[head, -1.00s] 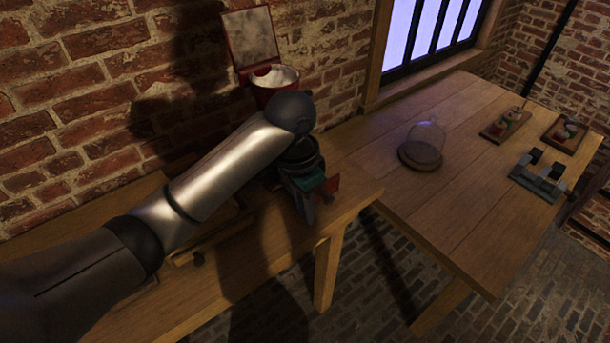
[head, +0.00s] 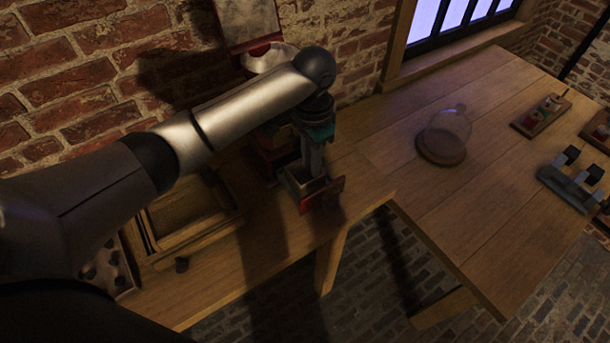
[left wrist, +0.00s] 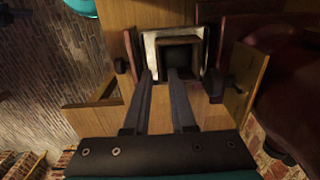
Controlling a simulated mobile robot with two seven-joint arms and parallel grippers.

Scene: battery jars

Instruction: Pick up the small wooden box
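A small drawer (head: 301,183) with a red front sticks out of a red box-like body (head: 272,150) on the left bench. In the left wrist view the drawer's pale rim (left wrist: 149,47) surrounds a small brown wooden box (left wrist: 180,42) with a dark middle. My left gripper (head: 312,172) points down over the drawer. In the left wrist view its fingertips (left wrist: 160,74) are apart with nothing seen between them, at the near side of the wooden box. Whether they touch it I cannot tell. The wooden box cannot be made out in the head view. My right gripper is not in view.
A white bowl-like top (head: 268,58) sits above the red body, close to my arm. A wooden tray (head: 190,215) lies left of it. The right table holds a glass dome (head: 447,130), a small board (head: 540,116) and a grey stand (head: 570,188). Its middle is clear.

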